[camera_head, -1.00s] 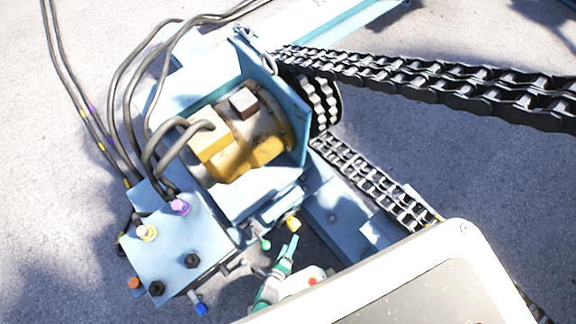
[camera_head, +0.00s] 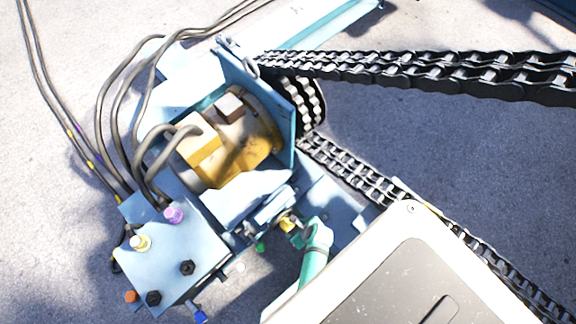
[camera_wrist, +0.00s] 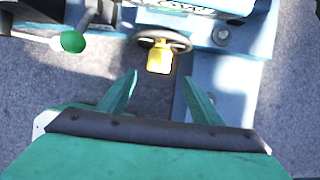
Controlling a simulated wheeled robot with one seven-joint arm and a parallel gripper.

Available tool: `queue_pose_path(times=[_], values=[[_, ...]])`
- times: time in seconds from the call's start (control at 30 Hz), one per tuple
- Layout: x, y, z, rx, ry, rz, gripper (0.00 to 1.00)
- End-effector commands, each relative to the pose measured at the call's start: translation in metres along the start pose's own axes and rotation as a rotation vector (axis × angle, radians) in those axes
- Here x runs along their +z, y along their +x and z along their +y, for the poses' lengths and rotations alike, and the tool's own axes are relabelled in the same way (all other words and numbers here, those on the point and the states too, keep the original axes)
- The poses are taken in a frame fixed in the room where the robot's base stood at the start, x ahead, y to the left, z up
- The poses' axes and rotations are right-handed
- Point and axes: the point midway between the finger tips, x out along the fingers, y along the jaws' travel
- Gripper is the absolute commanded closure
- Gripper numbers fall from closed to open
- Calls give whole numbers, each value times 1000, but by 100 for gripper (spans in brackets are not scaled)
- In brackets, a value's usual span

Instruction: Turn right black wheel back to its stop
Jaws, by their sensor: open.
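The black wheel (camera_wrist: 176,39) is a thin dark rim at the upper middle of the wrist view, with a yellow hub (camera_wrist: 160,60) facing me. The yellow part also shows in the head view (camera_head: 286,223), where my gripper (camera_head: 297,231) is close to it and partly hides the wheel. In the wrist view my gripper (camera_wrist: 160,88) is open and empty. Its two green fingers stand apart below the wheel, one to each side of the yellow hub. They do not appear to touch the rim. How far the wheel is turned cannot be told.
A green-knobbed lever (camera_wrist: 73,42) is left of the wheel. A pale blue box (camera_head: 170,240) with several coloured knobs stands left of my gripper. A yellow motor unit (camera_head: 235,165) and heavy chains (camera_head: 420,75) lie behind. Grey ground shows between the blue frame parts.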

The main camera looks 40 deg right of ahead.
Motion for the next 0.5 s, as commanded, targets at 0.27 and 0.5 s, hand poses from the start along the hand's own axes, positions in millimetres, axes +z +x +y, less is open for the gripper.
queue_pose_path(times=[0.27,0.5], values=[[0,21,-1,6,8,1,40],[0,60,-2,5,9,1,40]])
